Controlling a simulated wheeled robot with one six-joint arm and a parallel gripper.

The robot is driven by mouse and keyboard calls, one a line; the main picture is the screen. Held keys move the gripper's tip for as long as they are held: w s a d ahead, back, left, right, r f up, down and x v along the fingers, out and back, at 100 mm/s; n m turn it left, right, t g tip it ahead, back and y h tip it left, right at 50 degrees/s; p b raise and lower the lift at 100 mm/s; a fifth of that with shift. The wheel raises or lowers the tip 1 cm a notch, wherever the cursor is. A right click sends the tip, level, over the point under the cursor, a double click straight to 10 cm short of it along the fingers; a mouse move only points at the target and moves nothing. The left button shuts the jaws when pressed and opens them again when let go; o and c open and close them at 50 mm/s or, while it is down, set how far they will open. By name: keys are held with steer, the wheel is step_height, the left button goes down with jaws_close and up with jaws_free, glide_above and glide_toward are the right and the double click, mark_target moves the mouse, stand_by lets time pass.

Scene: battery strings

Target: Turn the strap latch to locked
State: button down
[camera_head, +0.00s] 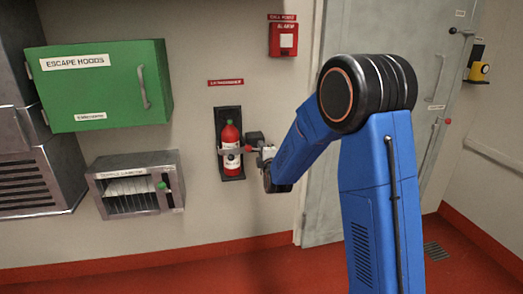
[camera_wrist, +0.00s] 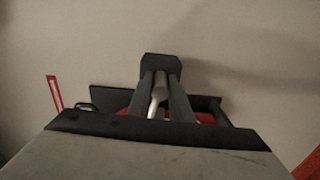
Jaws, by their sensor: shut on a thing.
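A red fire extinguisher (camera_head: 231,134) stands upright in a black wall bracket (camera_head: 222,113). A strap (camera_head: 240,149) crosses its front at mid height. My gripper (camera_head: 250,147) is at the strap's right end, beside the extinguisher. In the wrist view my gripper (camera_wrist: 160,97) is shut on a pale, narrow lever (camera_wrist: 157,96), which I take to be the strap latch. Parts of the red extinguisher (camera_wrist: 206,117) and the dark bracket (camera_wrist: 103,99) show behind the fingers. The gripper body hides much of the extinguisher there, and the latch's exact angle is hard to tell.
A green escape hoods cabinet (camera_head: 110,88) and a metal wall box (camera_head: 108,205) are left of the extinguisher. A red alarm box (camera_head: 283,39) is above right. A grey door (camera_head: 320,190) stands behind my blue arm. The red floor below is clear.

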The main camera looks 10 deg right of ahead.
steer(key=shift+n, duration=1.2)
steer(key=shift+f, duration=0.1)
steer(key=c, duration=1.6)
jaws_free()
steer(key=shift+a, duration=0.1)
steer(key=s, duration=1.7)
steer(key=shift+s, duration=0.25)
